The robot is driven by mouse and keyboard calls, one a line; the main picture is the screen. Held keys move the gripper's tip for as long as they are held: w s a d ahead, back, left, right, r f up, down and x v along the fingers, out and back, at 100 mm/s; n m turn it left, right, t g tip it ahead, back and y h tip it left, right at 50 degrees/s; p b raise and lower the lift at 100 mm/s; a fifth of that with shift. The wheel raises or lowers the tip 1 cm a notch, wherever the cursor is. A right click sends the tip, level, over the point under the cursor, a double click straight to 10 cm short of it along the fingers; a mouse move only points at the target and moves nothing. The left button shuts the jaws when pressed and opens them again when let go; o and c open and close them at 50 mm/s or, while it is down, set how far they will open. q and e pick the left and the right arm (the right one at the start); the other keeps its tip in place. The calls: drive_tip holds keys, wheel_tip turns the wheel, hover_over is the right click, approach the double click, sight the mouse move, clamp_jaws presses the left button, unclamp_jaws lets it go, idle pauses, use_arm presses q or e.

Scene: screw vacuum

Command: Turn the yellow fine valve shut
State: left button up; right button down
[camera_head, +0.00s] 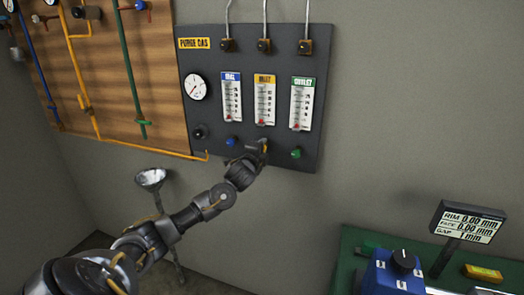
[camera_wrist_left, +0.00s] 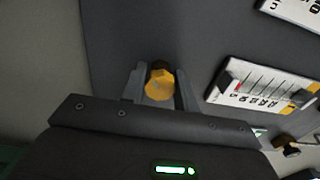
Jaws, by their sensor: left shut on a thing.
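The yellow fine valve (camera_wrist_left: 159,85) shows in the left wrist view as a small faceted knob on the dark panel, between the two fingers of my left gripper (camera_wrist_left: 160,88). The gripper is shut on it. In the head view my left gripper (camera_head: 262,147) reaches the lower middle of the purge gas panel (camera_head: 215,117), under the yellow-labelled flow meter (camera_head: 265,100), and hides most of the knob. My right gripper is not in view.
A blue knob (camera_head: 231,141) and a green knob (camera_head: 296,153) flank the gripper closely. A black knob (camera_head: 200,132) and a round gauge (camera_head: 196,87) are further left. A green bench with a display (camera_head: 468,222) stands at lower right.

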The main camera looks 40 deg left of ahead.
use_arm(q)
drive_tip(key=m+b, duration=0.2)
drive_tip(key=m, duration=0.2)
drive_tip(key=shift+f+m, duration=0.15)
drive_tip(key=shift+m, duration=0.15)
drive_tip(key=shift+m+b, duration=1.4)
drive_tip(key=shift+m, duration=0.6)
drive_tip(key=o, duration=1)
